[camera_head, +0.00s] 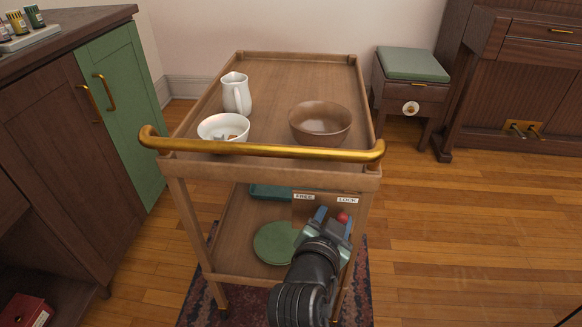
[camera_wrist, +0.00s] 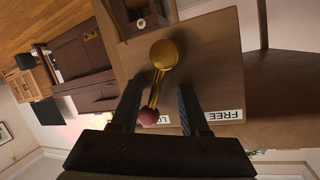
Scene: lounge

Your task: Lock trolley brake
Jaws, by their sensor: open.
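The wooden trolley (camera_head: 290,70) has a brass push handle (camera_head: 270,150) across its near end. Below the handle is a panel with a FREE label (camera_head: 303,196) and a LOCK label (camera_head: 347,199). The brake lever's red knob (camera_head: 342,216) shows just below LOCK. In the wrist view the brass lever (camera_wrist: 165,55) ends in the red knob (camera_wrist: 149,116), which overlaps the partly hidden LOCK label; FREE (camera_wrist: 222,116) is to the right. My gripper (camera_head: 334,217) is open at the panel, its fingers (camera_wrist: 159,90) on either side of the lever, the knob nearer the left finger. I cannot tell whether they touch.
A white jug (camera_head: 236,94), white bowl (camera_head: 222,127) and brown bowl (camera_head: 320,122) stand on the trolley top. A green plate (camera_head: 274,242) lies on the lower shelf. A cabinet (camera_head: 60,120) stands left; a stool (camera_head: 412,80) is behind right. The floor right is clear.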

